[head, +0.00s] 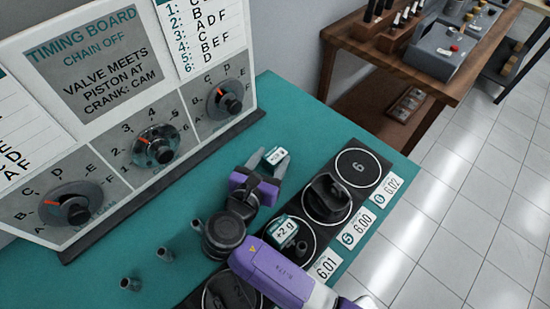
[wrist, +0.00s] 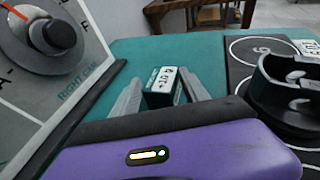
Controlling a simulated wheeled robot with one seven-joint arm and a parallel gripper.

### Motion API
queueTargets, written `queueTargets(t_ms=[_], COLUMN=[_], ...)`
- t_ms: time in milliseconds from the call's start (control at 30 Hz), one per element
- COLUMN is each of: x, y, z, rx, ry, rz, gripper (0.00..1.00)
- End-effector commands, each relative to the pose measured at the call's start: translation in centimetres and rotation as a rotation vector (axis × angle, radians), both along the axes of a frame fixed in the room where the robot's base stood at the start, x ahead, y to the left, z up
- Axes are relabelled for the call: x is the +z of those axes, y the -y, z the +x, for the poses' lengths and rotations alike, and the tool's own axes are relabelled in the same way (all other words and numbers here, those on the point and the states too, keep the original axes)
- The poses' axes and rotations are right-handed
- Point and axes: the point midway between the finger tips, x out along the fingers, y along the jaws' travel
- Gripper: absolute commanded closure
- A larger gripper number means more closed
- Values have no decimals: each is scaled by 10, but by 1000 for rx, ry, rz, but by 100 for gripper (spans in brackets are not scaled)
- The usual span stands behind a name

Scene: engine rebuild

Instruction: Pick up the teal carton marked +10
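The teal carton with a white label (head: 274,156) stands on the teal bench top beyond the black strip; in the wrist view its top label (wrist: 164,80) reads +10 g. My gripper (head: 269,160) is low over the bench, its grey fingers apart with the carton between their tips. In the wrist view my gripper (wrist: 160,88) shows a gap on the carton's left side; the right finger is very close to it. Whether that finger touches it I cannot tell. Part of the carton's lower face is hidden.
A +2 g carton (head: 282,231) sits on the black strip (head: 360,207) beside my arm. A dark piston-like part (head: 327,194) stands on the strip near my gripper. The timing board (head: 100,90) rises at the left. Small grey pegs (head: 165,254) stand at the front.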

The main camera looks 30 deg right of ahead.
Motion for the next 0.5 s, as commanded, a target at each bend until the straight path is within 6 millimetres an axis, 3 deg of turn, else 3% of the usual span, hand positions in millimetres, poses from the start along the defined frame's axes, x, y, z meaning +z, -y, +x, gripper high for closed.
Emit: queueTargets(t_ms=[33,233,500], x=[0,0,1], y=[0,0,0], z=[0,0,0], rx=[0,0,0], ry=[0,0,0], rz=[0,0,0], gripper=[60,99,100])
